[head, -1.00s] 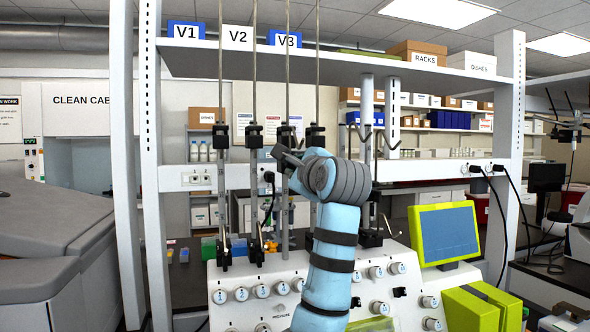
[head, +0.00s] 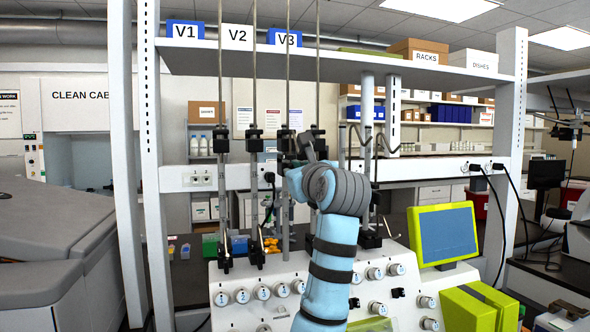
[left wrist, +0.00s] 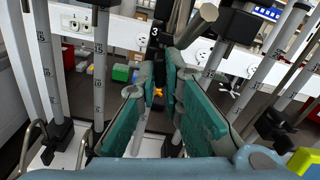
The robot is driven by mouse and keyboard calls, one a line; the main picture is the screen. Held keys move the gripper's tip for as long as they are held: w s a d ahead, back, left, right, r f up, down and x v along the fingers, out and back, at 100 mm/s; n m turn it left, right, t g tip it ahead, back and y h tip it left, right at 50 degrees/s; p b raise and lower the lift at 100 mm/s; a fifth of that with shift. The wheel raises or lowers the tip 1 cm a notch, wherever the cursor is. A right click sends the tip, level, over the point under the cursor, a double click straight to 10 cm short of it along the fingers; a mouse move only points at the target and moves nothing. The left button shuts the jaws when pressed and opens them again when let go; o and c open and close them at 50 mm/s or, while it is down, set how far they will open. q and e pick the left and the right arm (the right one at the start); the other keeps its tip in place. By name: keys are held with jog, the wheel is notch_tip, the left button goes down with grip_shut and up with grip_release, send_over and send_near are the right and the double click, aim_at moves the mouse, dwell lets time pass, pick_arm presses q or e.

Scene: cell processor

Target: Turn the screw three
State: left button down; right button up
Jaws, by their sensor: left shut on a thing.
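Upright metal rods with black clamps stand in a row above the white processor panel (head: 283,277). In the left wrist view, a black clamp with a "3" label (left wrist: 154,31) stands just beyond my fingers, and a grey angled screw handle (left wrist: 197,25) juts from the dark part beside it. My left gripper (head: 305,152) is at clamp height by the right-hand rods in the head view. Its teal pads (left wrist: 165,72) are close together, shut on the screw of clamp three; the gripped part is mostly hidden between them. My right gripper is not in view.
A white shelf (head: 350,72) with V1, V2 and V3 labels crosses above the rods. Neighbouring clamps (head: 254,139) and rods stand close on the left. A green-framed screen (head: 445,234) stands to the right. Numbered knobs (head: 262,292) line the panel.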

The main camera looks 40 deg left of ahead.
pick_arm(q)
jog(key=shift+m+p, duration=0.4)
jog(key=shift+m, duration=0.9)
jog(key=c, duration=2)
grip_release()
jog(key=v, duration=1.2)
